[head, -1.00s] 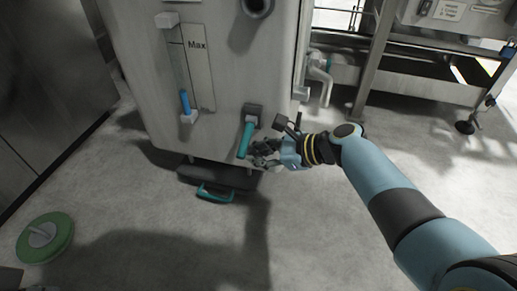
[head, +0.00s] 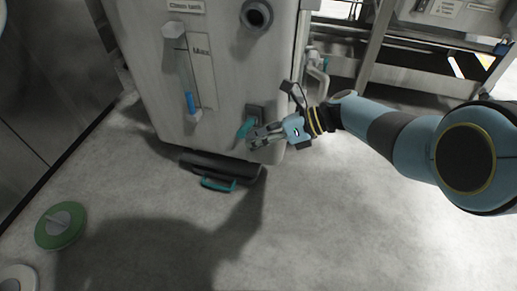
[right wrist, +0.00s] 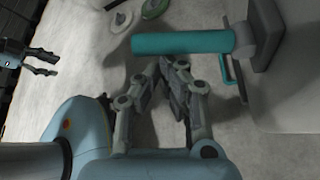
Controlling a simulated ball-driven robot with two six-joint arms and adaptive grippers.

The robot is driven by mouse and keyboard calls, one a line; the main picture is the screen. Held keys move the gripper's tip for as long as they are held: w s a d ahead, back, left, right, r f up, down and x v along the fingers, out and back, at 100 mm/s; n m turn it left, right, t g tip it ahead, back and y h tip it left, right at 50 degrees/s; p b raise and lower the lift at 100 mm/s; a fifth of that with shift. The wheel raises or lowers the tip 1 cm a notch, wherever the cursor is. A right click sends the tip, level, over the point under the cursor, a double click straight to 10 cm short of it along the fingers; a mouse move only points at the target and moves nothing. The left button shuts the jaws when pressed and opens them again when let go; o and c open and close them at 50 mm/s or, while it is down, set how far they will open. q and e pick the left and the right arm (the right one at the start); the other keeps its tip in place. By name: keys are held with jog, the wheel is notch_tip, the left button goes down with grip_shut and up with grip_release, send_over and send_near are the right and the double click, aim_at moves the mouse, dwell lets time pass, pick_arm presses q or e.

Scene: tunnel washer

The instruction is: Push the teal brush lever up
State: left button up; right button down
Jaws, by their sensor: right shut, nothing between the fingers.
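The teal brush lever (head: 245,128) sticks out from a dark bracket (head: 255,112) low on the grey tank's front. In the head view it looks short and points down-left, its lower part close to my fingers. My right gripper (head: 255,141) is shut and empty, just below and right of the lever. In the right wrist view the lever (right wrist: 185,42) lies across the picture just beyond the shut fingertips (right wrist: 165,66); I cannot tell whether they touch. My left gripper (right wrist: 48,63) shows at that view's left edge, fingers apart, away from the lever.
The grey tank (head: 215,140) has a Max gauge with a blue slider (head: 190,102) and a round port (head: 257,14). A dark drawer with a teal handle (head: 218,185) lies low. A green disc (head: 60,225) is on the open floor. A metal frame (head: 420,78) stands right.

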pick_arm(q)
jog(key=shift+s+a+f, duration=0.1)
jog(key=shift+s+f, duration=0.15)
pick_arm(e)
jog(key=shift+w+r, duration=0.1)
jog(key=shift+r, duration=0.25)
